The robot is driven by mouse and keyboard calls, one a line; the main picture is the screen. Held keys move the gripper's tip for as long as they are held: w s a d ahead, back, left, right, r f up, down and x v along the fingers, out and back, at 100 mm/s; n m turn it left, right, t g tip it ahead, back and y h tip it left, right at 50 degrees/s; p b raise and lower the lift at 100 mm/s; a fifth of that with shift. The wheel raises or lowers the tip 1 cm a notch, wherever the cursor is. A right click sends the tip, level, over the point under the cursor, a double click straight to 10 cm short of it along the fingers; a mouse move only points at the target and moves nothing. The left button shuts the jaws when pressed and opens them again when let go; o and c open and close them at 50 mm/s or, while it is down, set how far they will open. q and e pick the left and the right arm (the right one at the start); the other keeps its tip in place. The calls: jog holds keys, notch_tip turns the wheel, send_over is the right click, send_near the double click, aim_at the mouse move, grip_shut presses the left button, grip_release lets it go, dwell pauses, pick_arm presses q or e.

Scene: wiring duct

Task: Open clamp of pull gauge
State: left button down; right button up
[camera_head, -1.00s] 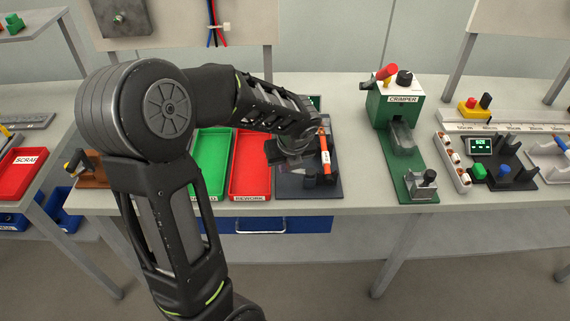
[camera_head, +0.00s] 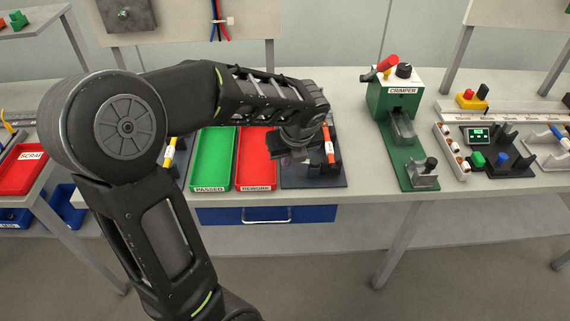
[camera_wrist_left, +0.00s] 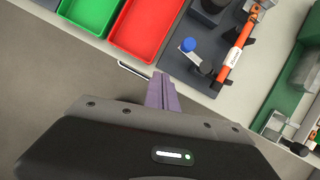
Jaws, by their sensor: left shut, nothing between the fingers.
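The pull gauge appears to be the dark base plate (camera_head: 330,182) right of the red tray. An orange piece with a white label (camera_head: 329,146) stands on it; in the wrist view this orange piece (camera_wrist_left: 235,55) sits in black holders. Also there is a blue-knobbed lever (camera_wrist_left: 188,45) beside a black post (camera_wrist_left: 206,68). I cannot tell whether the clamp is open. My left gripper (camera_head: 290,157) is above the plate's left part, hiding some of it. In the wrist view its fingers (camera_wrist_left: 160,92) are together and empty, apart from the lever. My right gripper is out of view.
A green tray (camera_head: 213,187) and a red tray (camera_head: 256,186) lie left of the plate. A green crimper (camera_head: 390,100) stands to the right, with bare table between. Farther right are a small display fixture (camera_head: 480,134) and a red-and-yellow button box (camera_head: 470,98).

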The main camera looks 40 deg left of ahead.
pick_arm(q)
jog(key=v, duration=0.5)
jog(key=shift+s+a+r, duration=0.15)
jog(key=shift+s+a, duration=0.1)
jog(key=shift+s, duration=0.05)
jog(key=shift+s, duration=0.1)
